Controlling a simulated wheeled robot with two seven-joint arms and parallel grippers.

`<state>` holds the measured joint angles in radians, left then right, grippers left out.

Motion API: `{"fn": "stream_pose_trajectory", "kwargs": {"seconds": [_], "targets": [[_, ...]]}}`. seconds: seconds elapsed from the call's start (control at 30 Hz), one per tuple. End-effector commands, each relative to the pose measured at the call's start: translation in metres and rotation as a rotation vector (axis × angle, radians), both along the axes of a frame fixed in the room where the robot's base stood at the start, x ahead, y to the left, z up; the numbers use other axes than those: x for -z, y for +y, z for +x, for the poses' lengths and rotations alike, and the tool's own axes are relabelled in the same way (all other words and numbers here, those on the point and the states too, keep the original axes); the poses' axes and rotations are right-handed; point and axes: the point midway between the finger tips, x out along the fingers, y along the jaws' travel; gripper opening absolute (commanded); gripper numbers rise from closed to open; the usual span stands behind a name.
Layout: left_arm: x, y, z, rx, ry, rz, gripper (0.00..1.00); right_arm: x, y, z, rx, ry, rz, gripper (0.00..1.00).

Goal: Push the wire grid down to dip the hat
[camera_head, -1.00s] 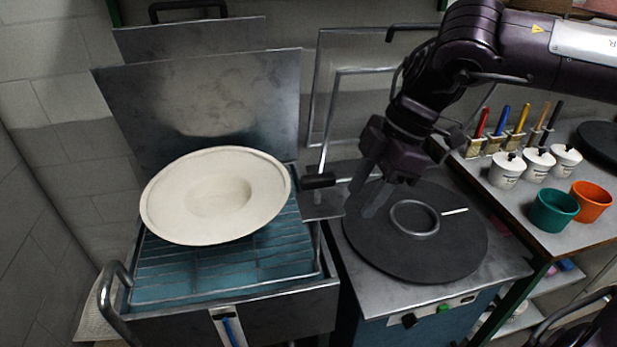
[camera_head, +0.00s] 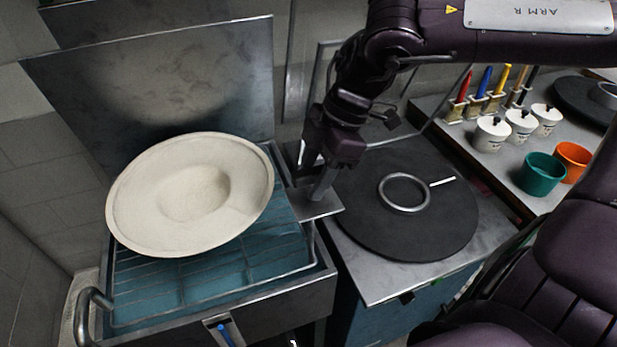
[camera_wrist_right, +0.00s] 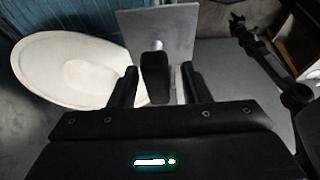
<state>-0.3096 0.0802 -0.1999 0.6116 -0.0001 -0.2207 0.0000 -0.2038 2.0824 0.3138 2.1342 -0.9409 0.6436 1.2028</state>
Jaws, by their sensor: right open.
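The cream wide-brimmed hat (camera_head: 125,200) lies tilted on the wire grid (camera_head: 285,262), over a tank of blue liquid. Much of the grid is hidden under the hat. A flat metal plate (camera_head: 318,208) sticks out at the grid's right side. My right gripper (camera_head: 320,188) is just above this plate. In the right wrist view its open fingers (camera_wrist_right: 158,88) stand either side of a black handle (camera_wrist_right: 155,70), and I see a gap on each side. The hat also shows there (camera_wrist_right: 70,72). My left gripper is not in view.
The tank's raised metal lid (camera_head: 150,85) stands behind the hat. To the right is a dark round plate (camera_head: 365,225) with a metal ring (camera_head: 404,192). White lidded pots (camera_head: 491,134), a green cup (camera_head: 542,174) and an orange cup (camera_head: 573,160) stand on the right-hand table.

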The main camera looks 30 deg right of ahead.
Motion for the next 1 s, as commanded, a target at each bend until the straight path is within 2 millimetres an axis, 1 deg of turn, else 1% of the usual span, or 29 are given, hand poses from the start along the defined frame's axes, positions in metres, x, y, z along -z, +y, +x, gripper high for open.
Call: {"fn": "stream_pose_trajectory", "kwargs": {"seconds": [0.1,0.2,0.33,0.5,0.57,0.83,0.87,1.0], "targets": [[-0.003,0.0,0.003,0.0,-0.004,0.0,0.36,0.012,0.005,0.001,-0.001,0.003,-0.001,0.44],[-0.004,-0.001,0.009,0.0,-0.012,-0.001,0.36,0.018,0.007,0.002,0.0,0.0,-0.001,0.44],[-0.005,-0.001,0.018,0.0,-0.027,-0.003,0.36,0.021,0.008,0.002,0.0,0.0,0.0,0.44],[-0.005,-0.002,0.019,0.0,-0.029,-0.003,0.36,0.021,0.008,0.002,0.0,-0.001,0.0,0.44],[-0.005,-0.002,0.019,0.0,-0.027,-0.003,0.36,0.021,0.008,0.002,0.0,-0.001,0.0,0.37],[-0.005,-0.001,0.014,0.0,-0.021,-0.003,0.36,0.02,0.008,0.002,0.0,-0.002,-0.001,0.02],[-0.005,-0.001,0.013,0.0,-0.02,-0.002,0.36,0.02,0.008,0.003,0.0,-0.002,-0.001,0.0],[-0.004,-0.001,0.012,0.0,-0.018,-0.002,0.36,0.02,0.008,0.003,0.0,-0.002,-0.001,0.0]]}}
